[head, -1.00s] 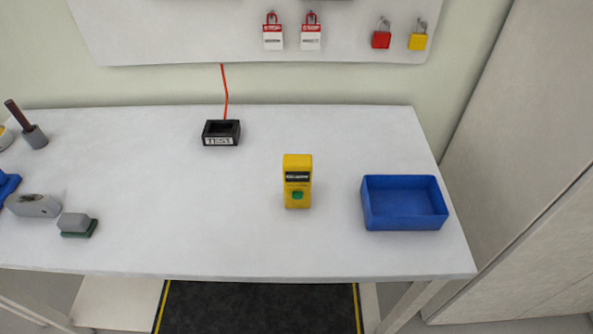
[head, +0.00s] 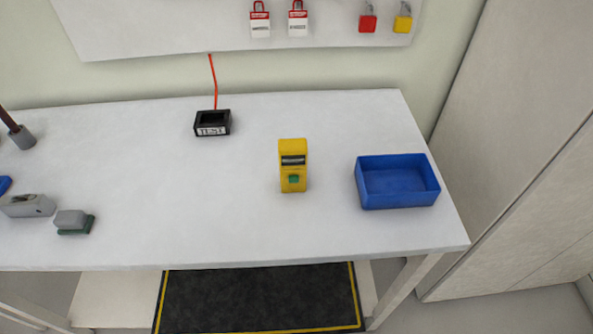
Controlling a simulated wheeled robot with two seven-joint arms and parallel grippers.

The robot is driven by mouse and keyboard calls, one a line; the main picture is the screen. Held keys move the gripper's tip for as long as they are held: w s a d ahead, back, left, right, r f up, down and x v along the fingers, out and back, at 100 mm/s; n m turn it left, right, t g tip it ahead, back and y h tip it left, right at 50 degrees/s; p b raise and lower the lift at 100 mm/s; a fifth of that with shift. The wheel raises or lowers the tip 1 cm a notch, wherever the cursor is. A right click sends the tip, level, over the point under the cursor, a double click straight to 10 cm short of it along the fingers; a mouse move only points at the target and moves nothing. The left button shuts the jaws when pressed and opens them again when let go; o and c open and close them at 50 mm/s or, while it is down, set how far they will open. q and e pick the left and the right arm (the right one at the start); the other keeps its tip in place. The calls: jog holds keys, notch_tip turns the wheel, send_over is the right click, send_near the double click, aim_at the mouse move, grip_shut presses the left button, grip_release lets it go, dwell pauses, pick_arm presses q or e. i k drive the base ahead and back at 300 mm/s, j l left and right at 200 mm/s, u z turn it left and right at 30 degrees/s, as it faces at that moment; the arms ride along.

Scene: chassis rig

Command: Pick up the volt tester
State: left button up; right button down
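The volt tester (head: 293,167) is a yellow block with a dark display band near its top and a green button below it. It is on the white table (head: 160,210), right of the middle, to the left of a blue bin. Nothing touches it. Neither of my grippers shows in the head view.
The blue open bin (head: 397,202) is empty, near the right edge. A black TEST box (head: 212,123) with a red cord is at the back. Grey items, including a block on a green base (head: 72,221), are at the left. Padlocks (head: 368,22) hang on the wall board.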

aim_at(292, 153)
jog(key=k+j+z, duration=0.2)
jog(key=j+z, duration=0.15)
jog(key=k+j+z, duration=0.65)
jog(key=i+l, duration=0.1)
